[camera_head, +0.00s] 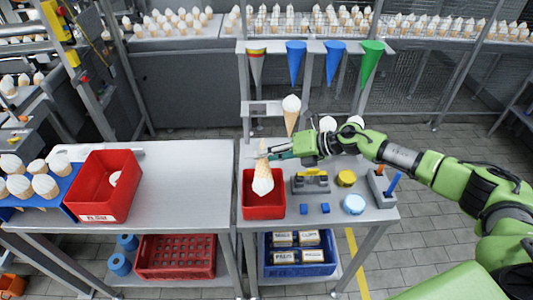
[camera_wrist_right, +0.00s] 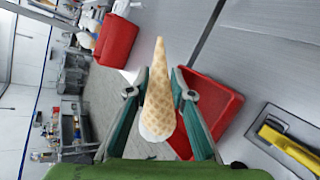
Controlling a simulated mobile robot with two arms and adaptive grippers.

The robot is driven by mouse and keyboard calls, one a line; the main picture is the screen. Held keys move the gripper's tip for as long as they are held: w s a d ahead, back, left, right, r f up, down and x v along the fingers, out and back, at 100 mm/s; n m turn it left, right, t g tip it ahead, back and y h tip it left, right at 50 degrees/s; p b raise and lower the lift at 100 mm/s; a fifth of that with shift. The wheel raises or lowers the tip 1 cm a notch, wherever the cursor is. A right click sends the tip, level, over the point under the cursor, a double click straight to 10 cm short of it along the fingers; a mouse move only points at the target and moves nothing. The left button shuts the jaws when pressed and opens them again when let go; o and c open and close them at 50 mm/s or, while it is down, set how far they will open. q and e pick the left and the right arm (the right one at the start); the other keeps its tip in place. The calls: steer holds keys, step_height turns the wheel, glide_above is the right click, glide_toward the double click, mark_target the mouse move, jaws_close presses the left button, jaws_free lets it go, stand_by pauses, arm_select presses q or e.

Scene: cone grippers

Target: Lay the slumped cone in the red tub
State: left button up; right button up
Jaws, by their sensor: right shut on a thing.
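My right gripper (camera_head: 264,153) is shut on a cone (camera_head: 263,182), which hangs with its white top down and its wafer tip up. In the head view it overlaps a red tub (camera_head: 250,208) on the right table; I cannot tell its exact height over it. In the wrist view the cone (camera_wrist_right: 158,92) is between the fingers, with this tub (camera_wrist_right: 228,100) to the right. Another red tub (camera_head: 107,205) on the left table has a white-topped thing (camera_head: 115,178) in it. My left gripper is not in view.
A cone (camera_head: 291,112) stands upright behind my right gripper. Blue (camera_head: 296,62) and green (camera_head: 372,62) funnels hang on the rack. A yellow roll (camera_head: 346,178) and a light-blue round lid (camera_head: 354,204) lie right of the tub. The left table's middle (camera_head: 180,185) is clear.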

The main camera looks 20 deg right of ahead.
step_height(320, 180, down, 6)
steer(key=b, duration=0.4)
steer(key=shift+r, duration=0.15)
steer(key=o, duration=0.9)
steer(key=shift+c, duration=0.2)
steer(key=o, duration=0.5)
steer(key=shift+s, duration=0.1)
steer(key=shift+d, duration=0.1)
steer(key=p+v, duration=0.1)
steer(key=v, duration=0.6)
